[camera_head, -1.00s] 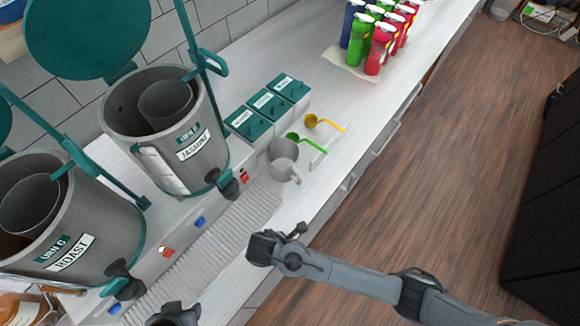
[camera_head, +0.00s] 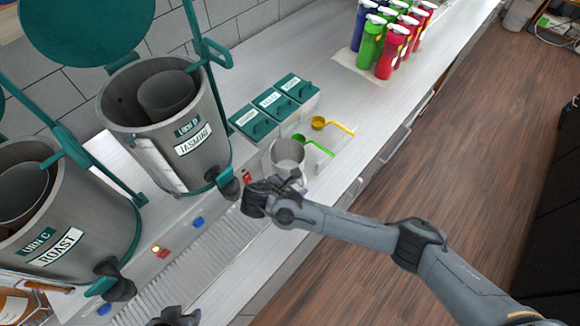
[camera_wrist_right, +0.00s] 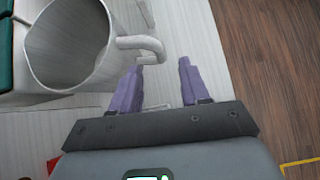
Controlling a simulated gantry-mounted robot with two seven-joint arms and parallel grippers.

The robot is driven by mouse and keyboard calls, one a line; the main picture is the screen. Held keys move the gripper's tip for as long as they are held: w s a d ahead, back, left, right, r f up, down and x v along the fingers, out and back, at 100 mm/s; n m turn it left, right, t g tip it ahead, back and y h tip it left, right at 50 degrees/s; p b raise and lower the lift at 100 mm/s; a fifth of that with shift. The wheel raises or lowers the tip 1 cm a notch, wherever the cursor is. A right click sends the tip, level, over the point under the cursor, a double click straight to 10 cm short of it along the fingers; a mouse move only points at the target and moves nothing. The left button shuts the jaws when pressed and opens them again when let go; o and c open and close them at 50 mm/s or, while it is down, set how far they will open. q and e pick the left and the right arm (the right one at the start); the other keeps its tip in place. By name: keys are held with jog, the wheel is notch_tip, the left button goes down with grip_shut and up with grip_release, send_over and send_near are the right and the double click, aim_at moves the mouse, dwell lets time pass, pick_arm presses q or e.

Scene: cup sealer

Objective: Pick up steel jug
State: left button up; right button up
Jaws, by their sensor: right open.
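The steel jug (camera_head: 288,154) stands upright on the white counter, right of the urn marked Jasmine and in front of the teal-lidded boxes. My right gripper (camera_head: 292,184) is at the jug's near side and hides part of its lower body. In the right wrist view the jug (camera_wrist_right: 68,45) fills the upper left, with its handle to the right. The open, empty purple fingers of my right gripper (camera_wrist_right: 160,68) point toward the handle, their tips just short of it. A dark part at the bottom edge of the head view appears to be my left gripper (camera_head: 175,318), mostly cut off.
Two large urns (camera_head: 165,125) stand left of the jug. Teal-lidded boxes (camera_head: 273,103) are just behind it. A green scoop (camera_head: 315,145) and a yellow scoop (camera_head: 332,124) lie to its right. Several coloured bottles (camera_head: 385,45) stand farther back. A ribbed drip tray (camera_head: 195,270) runs along the front.

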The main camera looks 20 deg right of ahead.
aim_at(303, 186)
jog(key=shift+x, duration=1.85)
jog(key=shift+s, duration=0.1)
grip_shut()
